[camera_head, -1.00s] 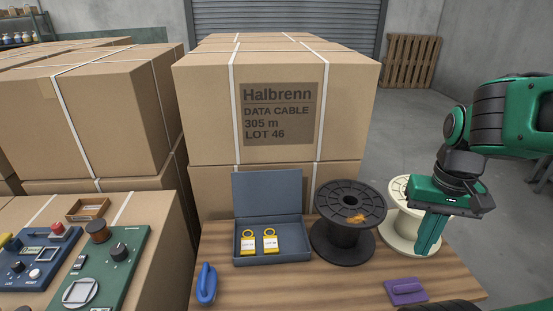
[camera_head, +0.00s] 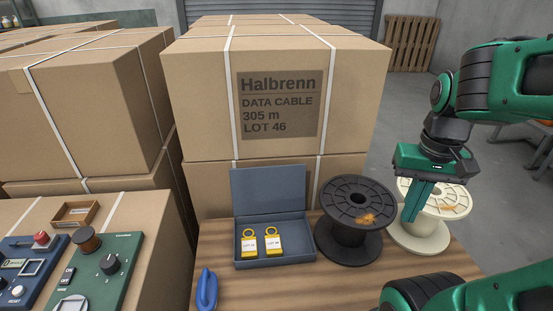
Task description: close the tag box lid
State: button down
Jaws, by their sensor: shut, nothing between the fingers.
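The tag box (camera_head: 275,264) is a grey-blue box on the wooden table, with two yellow tags (camera_head: 274,243) lying inside it. Its lid (camera_head: 268,190) stands open, raised nearly upright at the back edge. My gripper (camera_head: 410,217) is shut and empty, pointing down at the right of the picture. It is to the right of the box, beyond the black spool, and appears in front of the cream spool.
A black spool (camera_head: 350,249) with a copper-coloured patch stands just right of the box. A cream spool (camera_head: 418,239) stands further right. A blue handled object (camera_head: 206,290) lies at the front left. Strapped cartons (camera_head: 200,105) rise behind the table (camera_head: 270,292).

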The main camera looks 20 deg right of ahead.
jog(key=w+a+r+n, duration=0.1)
jog(key=w+a, duration=0.2)
jog(key=w, duration=1.3)
jog(key=w+a+n, duration=0.2)
jog(key=w+a, duration=0.1)
jog(key=w, duration=1.4)
jog(key=w+a+f+n, duration=0.1)
jog(key=w+a+f, duration=0.3)
jog(key=w+a, duration=0.55)
jog(key=shift+t, duration=0.4)
jog(key=f, duration=0.3)
jog(key=w+f, duration=0.1)
jog(key=f, duration=0.2)
jog(key=d+f, duration=0.1)
jog(key=f, duration=0.2)
jog(key=shift+w+d+f, duration=0.1)
jog(key=shift+w+f, duration=0.1)
jog(key=shift+f, duration=0.15)
